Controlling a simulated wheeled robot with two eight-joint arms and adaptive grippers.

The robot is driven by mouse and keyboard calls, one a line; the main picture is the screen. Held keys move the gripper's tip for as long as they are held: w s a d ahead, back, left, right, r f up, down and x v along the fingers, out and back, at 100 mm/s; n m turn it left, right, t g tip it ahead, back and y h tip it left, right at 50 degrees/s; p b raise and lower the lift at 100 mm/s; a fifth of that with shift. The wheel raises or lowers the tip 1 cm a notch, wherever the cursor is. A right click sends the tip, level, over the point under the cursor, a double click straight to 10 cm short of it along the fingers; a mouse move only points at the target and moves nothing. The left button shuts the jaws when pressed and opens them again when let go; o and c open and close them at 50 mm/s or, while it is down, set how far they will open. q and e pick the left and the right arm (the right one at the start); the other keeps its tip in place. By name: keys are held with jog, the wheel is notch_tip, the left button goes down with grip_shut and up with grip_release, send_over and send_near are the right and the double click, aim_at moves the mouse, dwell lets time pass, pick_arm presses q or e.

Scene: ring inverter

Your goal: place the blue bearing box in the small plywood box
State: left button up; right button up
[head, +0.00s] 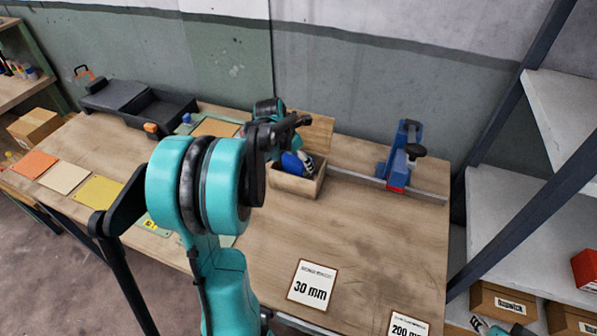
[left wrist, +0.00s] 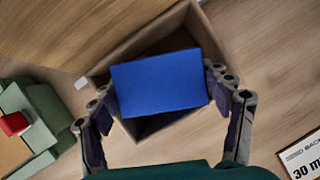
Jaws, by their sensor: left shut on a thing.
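The blue bearing box (head: 291,163) is held over the small plywood box (head: 294,187) on the workbench. My left gripper (head: 306,163) is shut on it. In the left wrist view, the blue bearing box (left wrist: 158,84) sits tilted between the two fingers, one at each short side. The plywood box (left wrist: 128,52) lies open around and beneath it, with its dark inside showing at the top and bottom. How far the blue box reaches below the rim is hard to tell.
The workbench (head: 380,240) is clear to the right of the plywood box. A blue vise-like tool (head: 398,160) stands at the back right, by a metal rail. A 30 mm card (head: 312,284) lies in front. A black tray (head: 158,110) is at the back left.

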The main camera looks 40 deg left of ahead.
pick_arm(q)
jog(key=shift+w+f, duration=0.15)
jog(key=shift+f, duration=0.3)
jog(key=shift+f+b, duration=0.75)
jog(key=shift+f, duration=0.7)
jog(key=shift+f, duration=0.15)
jog(key=o, duration=1.3)
